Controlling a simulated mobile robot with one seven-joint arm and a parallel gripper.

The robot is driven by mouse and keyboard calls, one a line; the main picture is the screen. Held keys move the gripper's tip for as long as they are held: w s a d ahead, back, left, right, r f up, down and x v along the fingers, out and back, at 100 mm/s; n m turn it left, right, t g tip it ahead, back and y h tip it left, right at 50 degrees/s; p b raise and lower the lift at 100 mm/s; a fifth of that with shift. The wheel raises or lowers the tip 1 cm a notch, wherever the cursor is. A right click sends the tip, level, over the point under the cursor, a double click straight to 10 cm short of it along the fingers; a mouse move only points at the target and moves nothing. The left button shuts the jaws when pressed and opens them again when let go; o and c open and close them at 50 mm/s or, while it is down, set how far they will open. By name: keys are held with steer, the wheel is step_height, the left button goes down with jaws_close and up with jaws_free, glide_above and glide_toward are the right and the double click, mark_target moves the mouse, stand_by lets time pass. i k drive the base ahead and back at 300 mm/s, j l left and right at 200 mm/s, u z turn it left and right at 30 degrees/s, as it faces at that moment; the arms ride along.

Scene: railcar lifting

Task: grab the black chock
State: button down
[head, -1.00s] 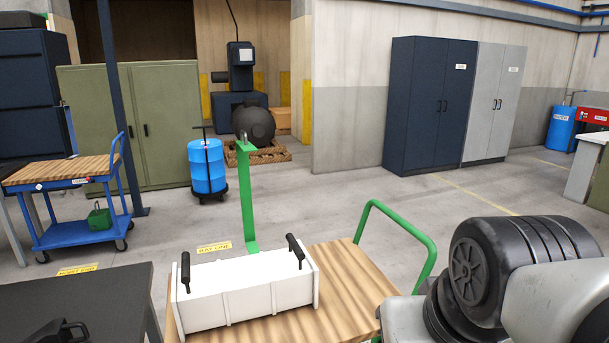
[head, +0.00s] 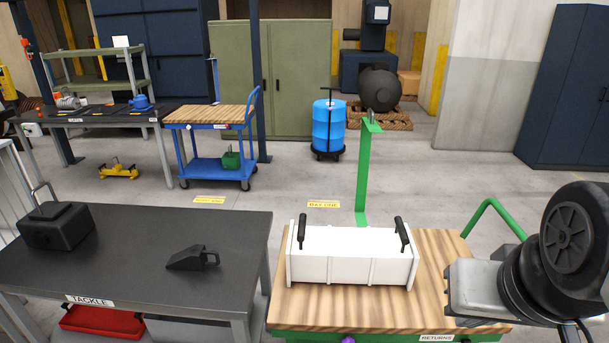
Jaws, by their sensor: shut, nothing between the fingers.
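The black chock (head: 188,258) is a small dark wedge with a loop-like handle at its right end. It lies on the dark top of the tackle table (head: 130,275), near the middle right and apart from other things. Part of my own arm (head: 545,262) fills the right side of the head view, over the right edge of the returns cart. The fingers of my gripper do not show, and nothing of mine is near the chock.
A larger black block (head: 57,225) stands on the table's left. The wooden-topped returns cart (head: 440,258) stands to the right, carrying a white box (head: 350,257) with two black handles. A green post (head: 363,175) rises behind it.

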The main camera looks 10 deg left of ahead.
mark_target(194, 258)
steer(key=u, duration=1.55)
steer(key=i+j+z, duration=0.15)
steer(key=z, duration=0.25)
steer(key=i+j+z, duration=0.15)
steer(key=z, duration=0.3)
steer(key=i+j+z, duration=0.1)
steer(key=j, duration=0.25)
steer(key=i+j+z, duration=0.15)
steer(key=j, duration=0.25)
steer(key=i+j+z, duration=0.1)
steer(key=j, duration=0.3)
steer(key=i+j, duration=0.1)
steer(key=j, duration=0.25)
steer(key=i+j, duration=0.15)
steer(key=j, duration=0.15)
steer(key=i+j, duration=0.1)
steer(key=j, duration=0.25)
steer(key=i+j, duration=0.1)
steer(key=j, duration=0.2)
steer(key=z, duration=0.05)
